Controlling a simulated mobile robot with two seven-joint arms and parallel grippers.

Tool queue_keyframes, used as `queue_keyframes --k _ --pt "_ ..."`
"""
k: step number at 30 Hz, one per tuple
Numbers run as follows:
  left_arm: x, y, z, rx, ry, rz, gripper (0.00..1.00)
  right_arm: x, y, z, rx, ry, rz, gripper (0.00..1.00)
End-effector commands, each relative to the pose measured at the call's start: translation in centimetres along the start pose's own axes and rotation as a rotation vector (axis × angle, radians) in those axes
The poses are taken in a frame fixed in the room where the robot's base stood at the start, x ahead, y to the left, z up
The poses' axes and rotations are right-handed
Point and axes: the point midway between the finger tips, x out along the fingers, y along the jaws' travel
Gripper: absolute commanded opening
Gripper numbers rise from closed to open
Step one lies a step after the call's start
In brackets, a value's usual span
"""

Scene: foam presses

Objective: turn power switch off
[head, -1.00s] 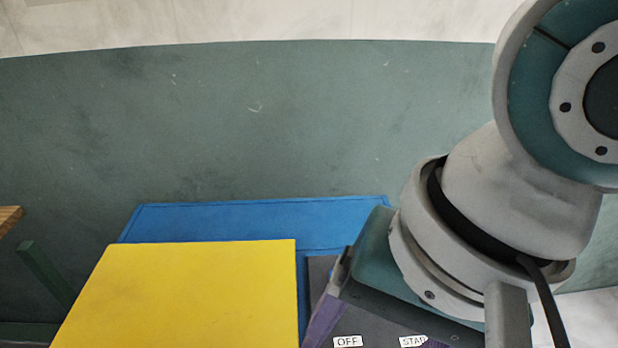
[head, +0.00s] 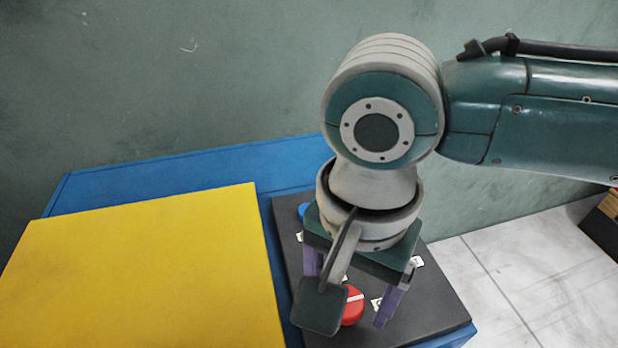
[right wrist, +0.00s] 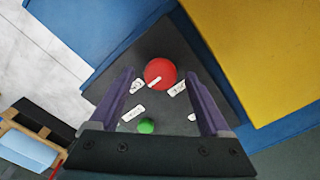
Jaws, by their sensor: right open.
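The red round knob (head: 352,307) with a white bar, likely the power switch, sits on the dark control panel (head: 440,304). In the right wrist view the red knob (right wrist: 160,68) shows between the finger ends, with white labels around it. My right gripper (head: 350,306) is open above the panel, its purple fingers either side of the knob. I cannot tell how high it is or whether it touches. A dark block on my wrist hides part of the knob in the head view. My left gripper is not in view.
A green button (right wrist: 146,126) and a blue button (head: 303,210) are also on the panel. A large yellow block (head: 150,275) stands left of the panel on the blue machine top (head: 200,178).

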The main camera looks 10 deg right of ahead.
Motion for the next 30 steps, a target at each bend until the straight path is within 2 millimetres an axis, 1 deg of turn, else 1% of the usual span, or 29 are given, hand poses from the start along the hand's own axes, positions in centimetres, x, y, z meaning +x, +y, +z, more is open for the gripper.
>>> queue_keyframes --k 3,9,10,30 --pt "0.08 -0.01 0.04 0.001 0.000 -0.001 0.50 0.45 0.02 0.01 -0.001 0.001 0.001 0.81" --pt "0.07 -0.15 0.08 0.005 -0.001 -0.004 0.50 0.44 0.01 0.01 -0.001 0.000 0.000 0.81" --pt "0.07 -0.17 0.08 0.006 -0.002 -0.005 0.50 0.44 0.01 0.01 -0.001 0.000 0.000 0.79" --pt "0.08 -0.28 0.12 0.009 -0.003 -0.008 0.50 0.39 0.01 0.00 -0.001 0.000 0.000 0.03"
